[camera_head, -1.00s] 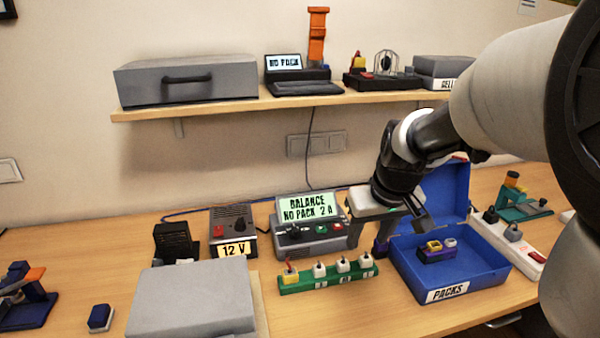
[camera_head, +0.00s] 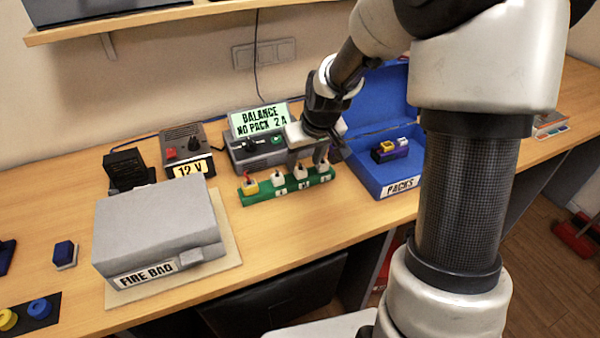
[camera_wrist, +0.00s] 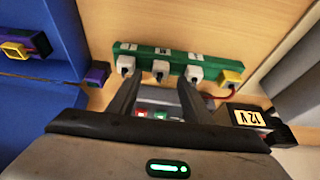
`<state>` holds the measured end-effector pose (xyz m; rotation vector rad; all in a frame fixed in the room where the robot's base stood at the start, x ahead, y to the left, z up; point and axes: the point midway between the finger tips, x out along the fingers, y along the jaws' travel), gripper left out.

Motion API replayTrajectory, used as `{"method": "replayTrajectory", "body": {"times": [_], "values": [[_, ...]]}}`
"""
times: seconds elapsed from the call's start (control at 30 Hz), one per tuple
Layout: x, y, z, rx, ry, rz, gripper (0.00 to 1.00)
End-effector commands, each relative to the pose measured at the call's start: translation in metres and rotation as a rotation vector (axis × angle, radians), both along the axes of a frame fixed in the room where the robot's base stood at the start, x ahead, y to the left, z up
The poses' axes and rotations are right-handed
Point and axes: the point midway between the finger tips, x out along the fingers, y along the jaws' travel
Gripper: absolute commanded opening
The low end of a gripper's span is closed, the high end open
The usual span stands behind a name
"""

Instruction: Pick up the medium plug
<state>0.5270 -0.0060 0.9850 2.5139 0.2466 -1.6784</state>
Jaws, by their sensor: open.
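A green strip (camera_head: 262,194) near the table's middle holds a yellow plug (camera_head: 250,187) at its left end and three white plugs to its right. The white plugs look alike and the strip's small labels are too small to read. The middle white plug (camera_head: 299,172), perhaps the medium one, also shows in the wrist view (camera_wrist: 161,69). My gripper (camera_head: 307,161) is open, pointing down above the strip. In the wrist view its fingertips (camera_wrist: 157,86) straddle the line of the middle white plug, with nothing held between them. The fingers partly cover the right-hand plug in the head view.
A blue PACKS box (camera_head: 400,190) with its lid up stands just right of the strip. The balance charger (camera_head: 258,152) is close behind it. The 12 V supply (camera_head: 185,150) and grey fire bag (camera_head: 160,235) are to the left. Table in front is clear.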

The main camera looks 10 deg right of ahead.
Motion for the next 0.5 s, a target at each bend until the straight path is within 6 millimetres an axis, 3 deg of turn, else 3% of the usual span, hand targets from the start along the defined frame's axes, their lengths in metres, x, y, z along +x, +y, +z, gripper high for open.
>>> {"method": "replayTrajectory", "body": {"times": [0.2, 0.5], "values": [[0.013, 0.004, -0.031, 0.001, 0.002, 0.002, 0.45], [0.016, 0.004, -0.036, 0.0, -0.001, 0.0, 0.45]]}}
